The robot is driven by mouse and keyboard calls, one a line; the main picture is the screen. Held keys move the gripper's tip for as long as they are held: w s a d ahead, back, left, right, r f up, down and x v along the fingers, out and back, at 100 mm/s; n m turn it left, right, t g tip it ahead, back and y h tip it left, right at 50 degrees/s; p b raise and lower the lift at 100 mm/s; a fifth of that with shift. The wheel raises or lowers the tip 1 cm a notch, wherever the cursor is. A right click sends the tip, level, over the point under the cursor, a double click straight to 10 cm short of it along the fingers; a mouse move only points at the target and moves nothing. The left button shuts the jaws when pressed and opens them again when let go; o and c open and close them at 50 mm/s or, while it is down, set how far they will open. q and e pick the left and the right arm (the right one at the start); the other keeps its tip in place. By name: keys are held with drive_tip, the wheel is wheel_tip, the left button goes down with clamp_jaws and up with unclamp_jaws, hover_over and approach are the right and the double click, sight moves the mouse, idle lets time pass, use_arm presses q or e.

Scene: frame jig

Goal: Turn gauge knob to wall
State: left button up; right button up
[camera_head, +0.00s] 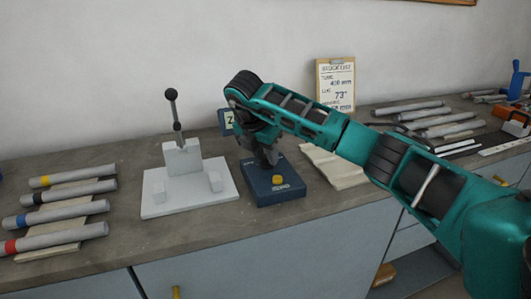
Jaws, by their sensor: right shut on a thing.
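The gauge is a dark blue box (285,194) on the worktop, with a yellow button (278,180) on its top near the front. A small sign with a "Z"-like mark (226,121) stands behind it. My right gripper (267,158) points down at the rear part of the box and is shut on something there. The gripper and wrist hide the knob, so I cannot see which way it points. My left gripper is not in view.
A white jig (160,200) with an upright black-knobbed lever stands left of the gauge. Several colour-banded tubes (70,195) lie at the left. A clipboard (335,84) leans on the wall. More tubes (440,118) lie at the right.

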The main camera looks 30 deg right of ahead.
idle(0.4)
drive_tip(key=o, duration=1)
drive_tip(key=shift+o, duration=0.2)
drive_tip(key=shift+r, duration=0.1)
drive_tip(key=p+v, duration=0.2)
drive_tip(key=v, duration=1)
drive_tip(key=shift+a+r, duration=0.15)
drive_tip(key=shift+r, duration=0.15)
